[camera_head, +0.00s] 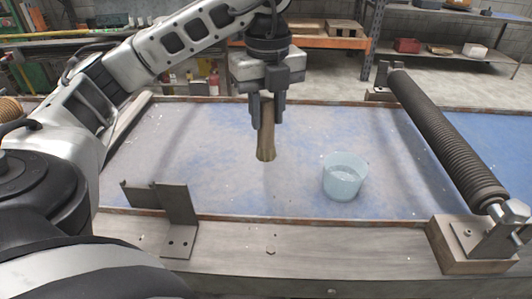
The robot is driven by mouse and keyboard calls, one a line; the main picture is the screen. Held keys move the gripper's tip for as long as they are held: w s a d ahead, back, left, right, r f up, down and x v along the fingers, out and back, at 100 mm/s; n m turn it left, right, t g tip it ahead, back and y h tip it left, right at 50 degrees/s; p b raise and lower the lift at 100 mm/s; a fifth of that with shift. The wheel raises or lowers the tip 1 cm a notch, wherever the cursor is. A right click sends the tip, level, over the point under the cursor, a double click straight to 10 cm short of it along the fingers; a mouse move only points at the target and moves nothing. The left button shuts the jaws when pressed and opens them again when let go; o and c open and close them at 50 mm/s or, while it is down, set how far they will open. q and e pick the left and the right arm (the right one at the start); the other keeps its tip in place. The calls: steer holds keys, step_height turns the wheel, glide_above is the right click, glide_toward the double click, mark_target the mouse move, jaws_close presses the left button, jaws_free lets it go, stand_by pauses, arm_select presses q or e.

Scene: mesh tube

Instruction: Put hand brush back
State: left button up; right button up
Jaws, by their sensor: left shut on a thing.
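My left gripper (268,112) points straight down over the blue work surface. It is shut on the brush (266,140), whose brown, slender body hangs upright between the fingers and flares a little at its lower end. The upper part of the brush is hidden by the fingers. I cannot tell whether its lower end touches the surface. A pale blue translucent cup (344,178) stands to the right of the brush and nearer to me, apart from it. My right gripper is not in view.
A dark ribbed roller (442,132) on metal brackets spans the right side. An empty metal bracket (172,212) stands at the front left. The blue bench top (225,190) has free room around the cup. Shelves (330,42) stand behind.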

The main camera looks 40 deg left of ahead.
mark_target(267, 147)
arm_select(q)
step_height(267, 147, down, 5)
steer(key=shift+b, duration=0.5)
steer(key=shift+f, duration=0.65)
step_height(267, 147, down, 3)
steer(key=shift+f, duration=0.1)
steer(key=o, duration=1)
steer(key=shift+c, duration=0.2)
